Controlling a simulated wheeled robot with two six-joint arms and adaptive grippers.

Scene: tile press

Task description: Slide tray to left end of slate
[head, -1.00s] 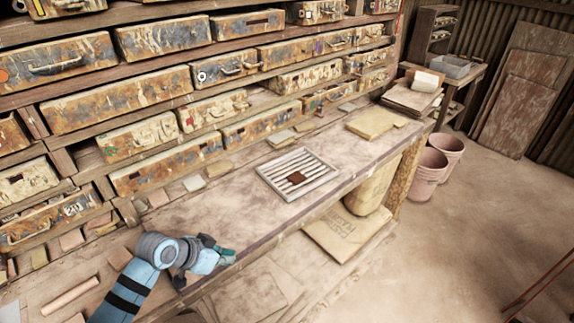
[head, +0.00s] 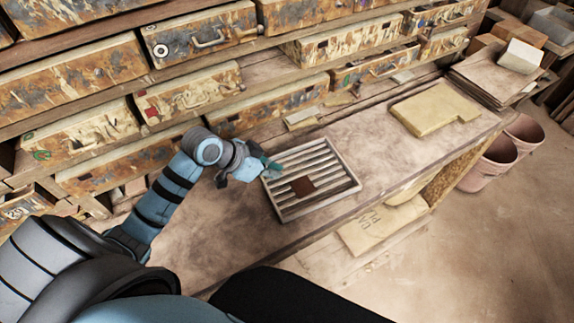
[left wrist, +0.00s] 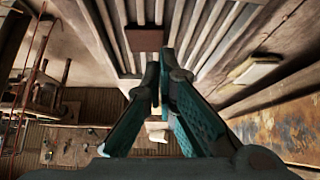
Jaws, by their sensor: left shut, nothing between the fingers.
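The pale slatted tray (head: 322,203) lies flat on the worn bench top (head: 215,235). A small brown square tile (head: 303,187) rests on its slats. My left gripper (head: 268,166) is shut and empty at the tray's left edge; I cannot tell whether it touches. In the left wrist view, the left gripper's teal fingers (left wrist: 155,68) meet in front of the tray's slats (left wrist: 190,30), with the tile (left wrist: 143,38) just beyond the fingertips. I cannot pick out a separate slate from the bench surface. My right gripper is not in view.
Rusty drawers (head: 200,30) line the back of the bench. A yellowish slab (head: 433,108) lies right of the tray, with stacked boards (head: 495,75) beyond. Small pale blocks (head: 300,118) sit behind the tray. Pink buckets (head: 488,168) stand on the floor. Bench left of the tray's front is clear.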

